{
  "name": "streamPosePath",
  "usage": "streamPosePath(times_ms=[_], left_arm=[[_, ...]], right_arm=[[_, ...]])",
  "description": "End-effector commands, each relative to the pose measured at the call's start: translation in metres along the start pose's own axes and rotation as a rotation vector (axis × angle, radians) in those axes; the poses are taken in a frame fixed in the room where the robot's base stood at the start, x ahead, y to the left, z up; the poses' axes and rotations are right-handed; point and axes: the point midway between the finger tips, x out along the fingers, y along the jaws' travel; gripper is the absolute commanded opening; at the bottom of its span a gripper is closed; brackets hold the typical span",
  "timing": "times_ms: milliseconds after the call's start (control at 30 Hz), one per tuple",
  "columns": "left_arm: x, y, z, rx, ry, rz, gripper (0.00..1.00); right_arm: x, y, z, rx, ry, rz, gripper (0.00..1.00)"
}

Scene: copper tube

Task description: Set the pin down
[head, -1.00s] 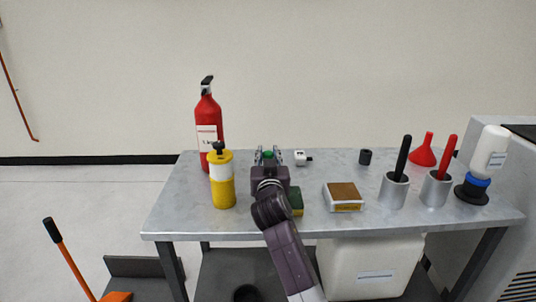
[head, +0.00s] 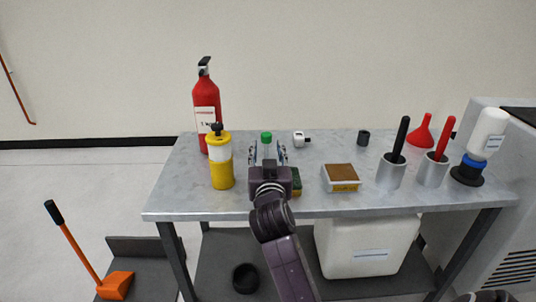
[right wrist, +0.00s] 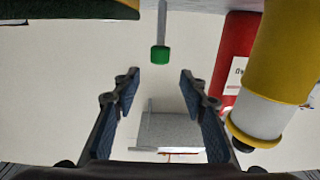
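The pin, a thin grey rod with a green cap (head: 266,136), stands upright at the back left part of the metal table (head: 320,207). Its foot is hidden behind my gripper in the head view. My right gripper (head: 268,154) is in front of it with its fingers spread. In the right wrist view, which looks upside down, the right gripper (right wrist: 160,82) is open and empty, and the pin's green cap (right wrist: 161,54) is beyond the fingertips, apart from both.
A yellow and white bottle (head: 221,173) and a red extinguisher (head: 206,98) stand close on the left. A green sponge (head: 296,182) lies right of the gripper, and a brown-topped box (head: 341,178) further right. Metal cups with handles (head: 391,172) stand at the right.

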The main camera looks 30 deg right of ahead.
Motion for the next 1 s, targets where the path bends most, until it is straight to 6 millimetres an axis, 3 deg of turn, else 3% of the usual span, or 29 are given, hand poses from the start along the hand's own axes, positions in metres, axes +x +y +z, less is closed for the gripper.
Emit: streamPosePath(times_ms=[100, 300, 1000], left_arm=[[0.004, 0.001, -0.001, 0.001, -0.001, 0.002, 0.51], [0.007, 0.001, -0.004, 0.001, 0.005, 0.002, 0.51], [0.008, 0.000, 0.004, 0.000, -0.010, 0.000, 0.51]], right_arm=[[-0.019, 0.000, 0.001, 0.001, -0.001, 0.001, 0.39], [-0.033, 0.001, 0.000, 0.001, 0.000, 0.001, 0.39], [-0.034, 0.001, 0.000, 0.000, 0.000, 0.001, 0.39]])
